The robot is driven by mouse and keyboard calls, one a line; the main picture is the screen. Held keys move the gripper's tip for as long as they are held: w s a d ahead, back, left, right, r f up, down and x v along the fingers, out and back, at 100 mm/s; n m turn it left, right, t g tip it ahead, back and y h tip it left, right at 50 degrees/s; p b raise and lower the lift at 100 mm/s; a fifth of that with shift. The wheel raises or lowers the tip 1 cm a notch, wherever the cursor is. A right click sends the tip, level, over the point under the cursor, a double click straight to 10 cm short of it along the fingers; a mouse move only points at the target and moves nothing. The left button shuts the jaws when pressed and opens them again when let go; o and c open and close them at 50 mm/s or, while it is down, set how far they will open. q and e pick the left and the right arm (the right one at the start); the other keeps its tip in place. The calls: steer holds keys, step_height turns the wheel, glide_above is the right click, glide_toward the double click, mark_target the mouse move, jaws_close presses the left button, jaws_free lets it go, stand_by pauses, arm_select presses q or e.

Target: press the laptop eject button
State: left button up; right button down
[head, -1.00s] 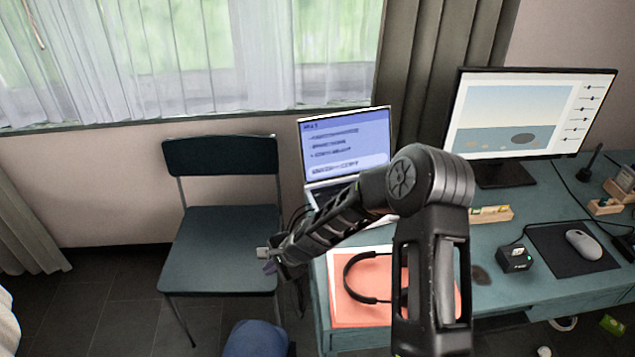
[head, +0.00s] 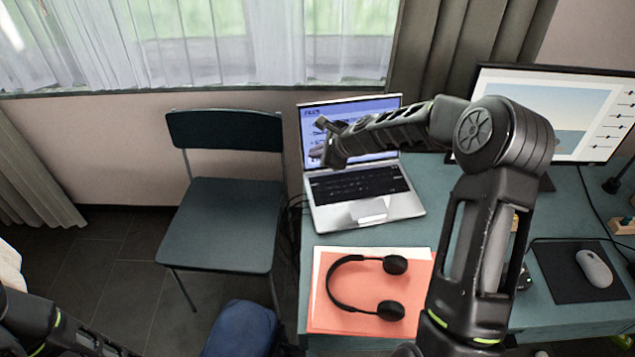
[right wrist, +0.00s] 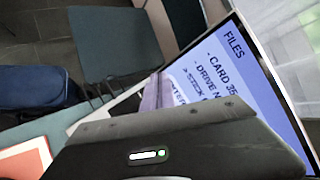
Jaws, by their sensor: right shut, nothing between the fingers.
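The open silver laptop (head: 325,215) stands on the desk, its blue-white screen (head: 375,107) facing me. In the right wrist view the screen (right wrist: 240,85) shows the heading "FILES" and lines starting "CARD", "DRIVE" and "STICK", with a mark before the last. My right gripper (head: 326,140) is shut and empty, in front of the screen's left part. I cannot tell whether it touches the screen. It and my arm hide the lower screen, and I cannot make out an eject button. My left arm shows at the lower left, its gripper out of view.
Black headphones (head: 340,298) lie on an orange folder (head: 325,318) in front of the laptop. A monitor (head: 560,108) and a mouse (head: 594,269) on a dark pad are to the right. A dark chair (head: 230,222) stands left of the teal desk (head: 445,215).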

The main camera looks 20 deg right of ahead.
steer(key=b, duration=0.7)
glide_above(317, 187)
step_height(317, 187, down, 8)
steer(key=shift+r, duration=0.2)
steer(key=shift+f+b, duration=0.4)
steer(key=shift+f, duration=0.3)
stand_by(1.1)
steer(key=shift+f+b, duration=0.4)
steer(key=shift+b, duration=0.05)
steer(key=shift+f+b, duration=0.25)
steer(key=shift+b, duration=0.05)
stand_by(0.4)
stand_by(0.3)
steer(key=shift+r+p, duration=0.6)
steer(key=shift+r, duration=0.1)
steer(key=shift+r, duration=0.1)
